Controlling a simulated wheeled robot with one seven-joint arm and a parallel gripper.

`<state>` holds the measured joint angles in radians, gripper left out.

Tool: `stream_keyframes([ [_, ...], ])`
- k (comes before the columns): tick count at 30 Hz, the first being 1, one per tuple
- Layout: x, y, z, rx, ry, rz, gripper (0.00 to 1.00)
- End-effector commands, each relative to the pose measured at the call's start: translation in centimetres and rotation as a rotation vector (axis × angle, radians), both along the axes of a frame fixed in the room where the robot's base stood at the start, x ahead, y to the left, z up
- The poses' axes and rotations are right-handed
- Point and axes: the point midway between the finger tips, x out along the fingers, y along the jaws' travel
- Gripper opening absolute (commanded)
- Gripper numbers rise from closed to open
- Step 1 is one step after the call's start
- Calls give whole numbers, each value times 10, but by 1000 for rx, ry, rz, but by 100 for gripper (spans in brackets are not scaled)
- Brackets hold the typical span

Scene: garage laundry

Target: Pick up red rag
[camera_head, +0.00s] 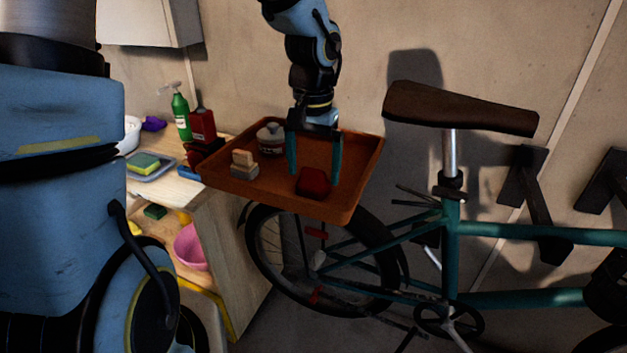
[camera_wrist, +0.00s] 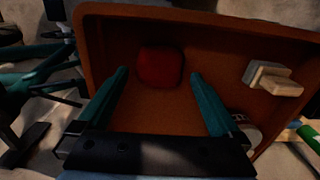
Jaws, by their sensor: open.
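The red rag (camera_head: 313,183) is a small dark red folded block lying in the orange-brown tray (camera_head: 352,150), near its front right part. In the wrist view the rag (camera_wrist: 160,67) lies ahead of my fingers, near the tray wall. My gripper (camera_head: 314,178) points down over the tray with its two teal fingers apart. In the wrist view my gripper (camera_wrist: 158,80) is open, with nothing between the fingers. In the head view the right fingertip is close to the rag; I cannot tell if it touches.
In the tray also lie a brush (camera_head: 244,165) and a round jar (camera_head: 271,138). A teal bicycle with a brown saddle (camera_head: 460,107) stands to the right.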

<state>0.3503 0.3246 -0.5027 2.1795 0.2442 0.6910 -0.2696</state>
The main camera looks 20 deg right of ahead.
Motion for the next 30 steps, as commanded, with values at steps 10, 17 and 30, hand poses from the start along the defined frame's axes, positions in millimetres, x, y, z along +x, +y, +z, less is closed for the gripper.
stream_keyframes([
  [10,0,0,-14,-1,-1,1,100],
  [17,0,0,-14,-1,-1,1,79],
  [30,0,0,-14,-1,-1,1,29],
])
